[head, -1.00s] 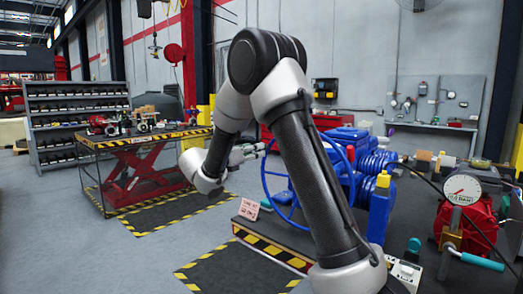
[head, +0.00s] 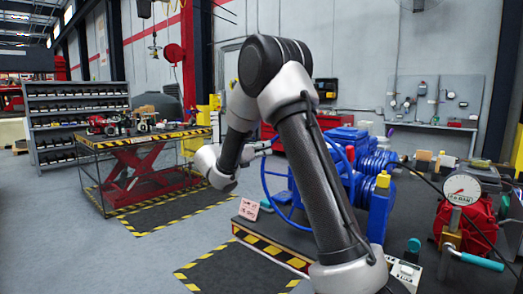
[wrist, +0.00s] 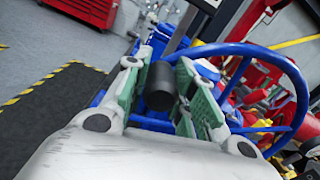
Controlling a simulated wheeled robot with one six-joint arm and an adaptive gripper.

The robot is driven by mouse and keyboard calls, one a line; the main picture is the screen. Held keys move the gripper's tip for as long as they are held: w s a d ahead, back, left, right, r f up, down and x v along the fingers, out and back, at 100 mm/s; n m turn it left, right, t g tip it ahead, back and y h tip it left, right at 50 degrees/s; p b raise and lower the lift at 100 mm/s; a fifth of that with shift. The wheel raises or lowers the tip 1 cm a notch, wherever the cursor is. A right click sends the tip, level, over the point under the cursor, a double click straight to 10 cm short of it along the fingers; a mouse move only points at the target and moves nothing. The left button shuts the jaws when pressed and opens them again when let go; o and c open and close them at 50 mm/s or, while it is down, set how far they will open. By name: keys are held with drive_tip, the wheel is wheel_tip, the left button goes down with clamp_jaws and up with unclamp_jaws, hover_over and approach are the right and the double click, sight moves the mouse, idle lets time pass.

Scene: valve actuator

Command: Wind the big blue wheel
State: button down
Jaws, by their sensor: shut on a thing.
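The big blue wheel (head: 264,184) stands upright on the left side of a blue actuator (head: 376,190) in the head view; my arm hides part of its rim and hub. In the wrist view its rim (wrist: 303,95) and spokes fill the right side. My gripper (head: 266,146) is at the upper left of the rim in the head view. In the wrist view my gripper (wrist: 158,90) has its green-padded fingers on either side of a dark cylindrical handle (wrist: 159,87) and is shut on it. Where the handle joins the rim is hidden.
The actuator stands on a dark bench with a striped edge (head: 272,252). A small sign (head: 248,210) stands at the bench corner. A red pump with a gauge (head: 462,190) is at the right. A red lift table (head: 150,170) stands left, with open floor between.

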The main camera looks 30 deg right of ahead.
drive_tip(key=shift+w+a+f+n, duration=0.15)
drive_tip(key=shift+w+f+n, duration=0.35)
drive_tip(key=shift+f, duration=0.2)
drive_tip(key=shift+s+d+f+n, duration=0.2)
drive_tip(key=shift+s+f+n, duration=0.35)
drive_tip(key=shift+f+n, duration=2.6)
drive_tip(key=shift+s+d+f+n, duration=0.15)
drive_tip(key=shift+s+f+n, duration=0.4)
drive_tip(key=shift+f+n, duration=2.55)
drive_tip(key=shift+s+d+f+n, duration=0.2)
drive_tip(key=shift+s+f+n, duration=0.75)
drive_tip(key=shift+f, duration=4)
drive_tip(key=shift+w+f+n, duration=0.1)
drive_tip(key=shift+w+n, duration=0.25)
drive_tip(key=shift+n, duration=0.05)
drive_tip(key=c, duration=1.2)
unclamp_jaws()
